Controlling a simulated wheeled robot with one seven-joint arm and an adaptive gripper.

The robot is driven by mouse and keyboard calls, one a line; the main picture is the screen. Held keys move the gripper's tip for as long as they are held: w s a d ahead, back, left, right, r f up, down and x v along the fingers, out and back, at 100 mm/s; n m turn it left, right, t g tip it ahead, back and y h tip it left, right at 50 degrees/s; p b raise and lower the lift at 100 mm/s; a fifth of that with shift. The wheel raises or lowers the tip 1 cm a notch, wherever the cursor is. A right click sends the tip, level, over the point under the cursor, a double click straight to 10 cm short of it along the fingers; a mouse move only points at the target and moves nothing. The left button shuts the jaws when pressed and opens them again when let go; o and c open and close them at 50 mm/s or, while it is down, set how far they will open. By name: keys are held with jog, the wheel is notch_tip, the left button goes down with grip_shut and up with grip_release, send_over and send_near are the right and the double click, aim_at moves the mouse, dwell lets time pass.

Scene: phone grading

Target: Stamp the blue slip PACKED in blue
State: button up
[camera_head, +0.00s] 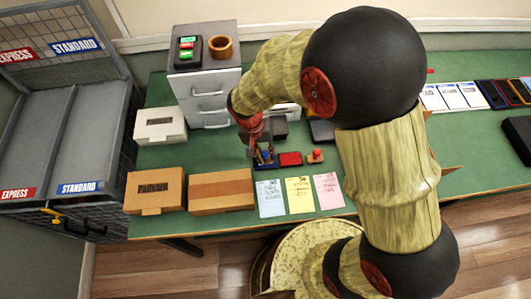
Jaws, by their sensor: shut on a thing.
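The blue slip (270,198) lies flat on the green table near its front edge, left of the yellow slip (300,195) and the pink slip (328,191). Its print is too small to read. My gripper (252,147) is behind the blue slip, at the left end of the blue ink pad (265,161). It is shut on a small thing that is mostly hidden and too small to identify. I cannot tell whether that thing touches the pad. A red ink pad (290,159) and a red-topped stamp (315,156) stand to the right.
Two brown boxes (222,191) (156,190) stand left of the slips, with a white box (160,126) behind. A grey drawer cabinet (207,90) stands at the back. Phones and cards (465,96) lie at right. Wire bins (65,140) marked EXPRESS and STANDARD stand at far left.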

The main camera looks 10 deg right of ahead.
jog(key=shift+d+p+v, duration=0.25)
jog(key=shift+p+v, duration=0.6)
jog(key=shift+v, duration=0.3)
jog(key=shift+d+p+v, duration=0.2)
jog(key=shift+p+v, duration=0.65)
jog(key=shift+v, duration=0.3)
jog(key=shift+d+p+v, duration=0.25)
jog(key=shift+p+v, duration=0.6)
jog(key=shift+v, duration=0.25)
jog(key=shift+s+r, duration=0.15)
jog(key=shift+s, duration=0.05)
